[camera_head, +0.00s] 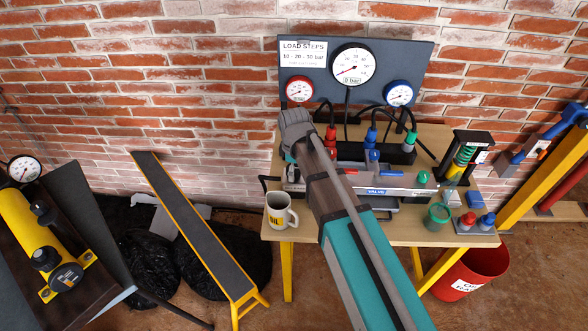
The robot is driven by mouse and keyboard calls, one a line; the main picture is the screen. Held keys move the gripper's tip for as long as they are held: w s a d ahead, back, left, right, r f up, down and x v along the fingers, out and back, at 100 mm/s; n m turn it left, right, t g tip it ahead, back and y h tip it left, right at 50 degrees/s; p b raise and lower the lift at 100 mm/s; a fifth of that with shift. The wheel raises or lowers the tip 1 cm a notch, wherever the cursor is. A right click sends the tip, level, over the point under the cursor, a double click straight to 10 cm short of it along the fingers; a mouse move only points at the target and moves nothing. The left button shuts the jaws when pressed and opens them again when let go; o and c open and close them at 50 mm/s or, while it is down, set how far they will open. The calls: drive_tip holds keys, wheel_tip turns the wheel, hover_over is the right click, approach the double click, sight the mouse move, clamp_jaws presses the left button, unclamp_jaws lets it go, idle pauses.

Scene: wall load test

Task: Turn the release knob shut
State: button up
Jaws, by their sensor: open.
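The wooden bench (405,232) carries a grey valve block (400,180) with a small blue-lettered label, below the gauge board. A green knob (424,177) sits at the block's right end. Small red and blue parts show near its middle. I cannot tell for sure which knob is the release knob; my arm covers part of the block. My gripper (296,127) is above the bench's left back part, in front of the board, apart from the green knob. It is open, its fingertips are hard to make out, and nothing shows in it.
A white mug (280,212) stands at the bench's front left. A green cup (437,217), a blue box (467,200) and a spring stand (467,158) are on the right. Hoses run behind the block. A red bucket (470,268) stands below; a yellow-framed ramp (193,222) leans at left.

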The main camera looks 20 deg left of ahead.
drive_tip(key=c, duration=1.1)
drive_tip(key=shift+c, duration=0.2)
drive_tip(key=shift+m, duration=0.4)
drive_tip(key=m, duration=0.3)
drive_tip(key=shift+s, duration=0.1)
drive_tip(key=m, duration=0.4)
drive_tip(key=shift+m, duration=0.4)
drive_tip(key=m, duration=0.4)
drive_tip(key=shift+s+a, duration=0.1)
drive_tip(key=m, duration=0.5)
drive_tip(key=shift+m, duration=0.3)
